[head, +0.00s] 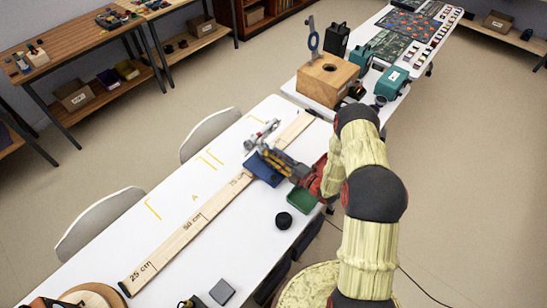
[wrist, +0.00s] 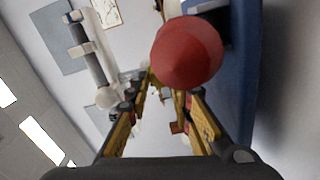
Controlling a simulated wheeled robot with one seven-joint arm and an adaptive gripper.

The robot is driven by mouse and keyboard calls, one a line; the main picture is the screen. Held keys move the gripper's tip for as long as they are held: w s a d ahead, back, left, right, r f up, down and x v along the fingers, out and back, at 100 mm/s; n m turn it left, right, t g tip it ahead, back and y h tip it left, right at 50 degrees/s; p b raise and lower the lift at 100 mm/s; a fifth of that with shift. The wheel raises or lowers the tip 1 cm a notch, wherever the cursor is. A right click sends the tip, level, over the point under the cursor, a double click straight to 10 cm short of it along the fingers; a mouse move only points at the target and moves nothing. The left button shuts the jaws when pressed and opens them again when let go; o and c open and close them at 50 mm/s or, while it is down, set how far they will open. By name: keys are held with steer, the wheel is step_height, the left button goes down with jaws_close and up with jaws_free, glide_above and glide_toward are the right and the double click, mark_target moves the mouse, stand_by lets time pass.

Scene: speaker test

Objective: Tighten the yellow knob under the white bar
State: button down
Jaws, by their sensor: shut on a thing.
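A white and grey fixture with a bar (head: 262,134) stands on the white table. In the wrist view a grey rod with white collars (wrist: 88,55) shows at upper left. My gripper (head: 266,153) reaches in from the right, low beside the fixture. In the wrist view its yellow fingers (wrist: 155,92) come together on something small at the fixture. The yellow knob is not clearly made out; the fingers hide what they hold. A red cone-shaped part (wrist: 187,52) shows just beyond the right finger.
A blue block (head: 262,169) lies below my gripper, across a long wooden ruler (head: 190,228). A green tray (head: 301,201) and a black puck (head: 284,221) are near the table's right edge. A wooden box (head: 325,80) stands beyond. The table's left side is mostly clear.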

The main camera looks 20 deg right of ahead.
stand_by(0.4)
steer(key=c, duration=1.7)
jaws_free()
steer(key=shift+o, duration=0.6)
steer(key=v, duration=1.2)
